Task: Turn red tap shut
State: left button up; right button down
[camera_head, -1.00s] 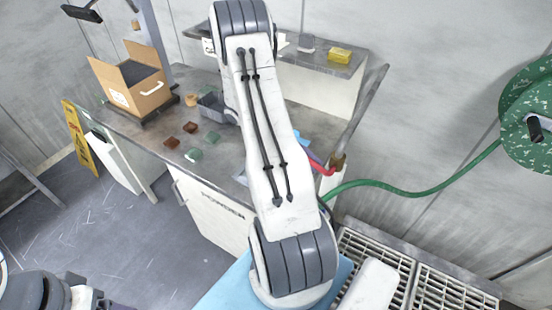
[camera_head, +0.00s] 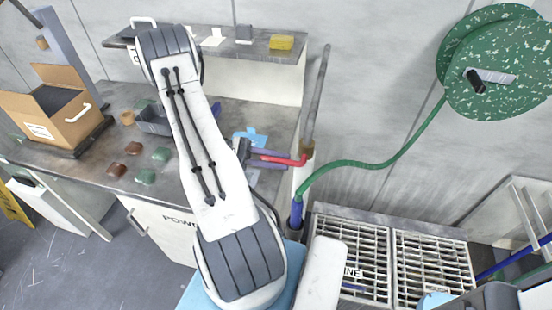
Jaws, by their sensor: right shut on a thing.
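The red tap (camera_head: 293,160) shows as a red lever beside the upright grey pipe, at the right end of the workbench (camera_head: 95,175). My right gripper (camera_head: 270,158) reaches it from the left, with its fingers above and below the lever, and it is shut on it. My white right arm crosses the middle of the view and hides part of the bench. The grey pipe (camera_head: 318,95) rises behind the tap, and a green hose (camera_head: 365,163) runs from near it. My left gripper is not in view.
A cardboard box (camera_head: 75,122) stands on the bench at left, near several brown and green blocks (camera_head: 133,148). A yellow sponge (camera_head: 281,42) lies on the back shelf. A green hose reel (camera_head: 500,50) hangs on the wall. Metal floor grates (camera_head: 430,265) lie at lower right.

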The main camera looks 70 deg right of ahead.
jog(key=c, duration=0.8)
grip_release()
jog(key=w+b, duration=0.1)
jog(key=w, duration=0.2)
jog(key=w+b, duration=0.1)
jog(key=w, duration=0.2)
jog(key=w+a+b, duration=0.1)
jog(key=w+b, duration=0.1)
jog(key=w, duration=0.2)
jog(key=shift+f, duration=0.25)
jog(key=shift+w+a+r, duration=0.1)
jog(key=shift+w, duration=0.15)
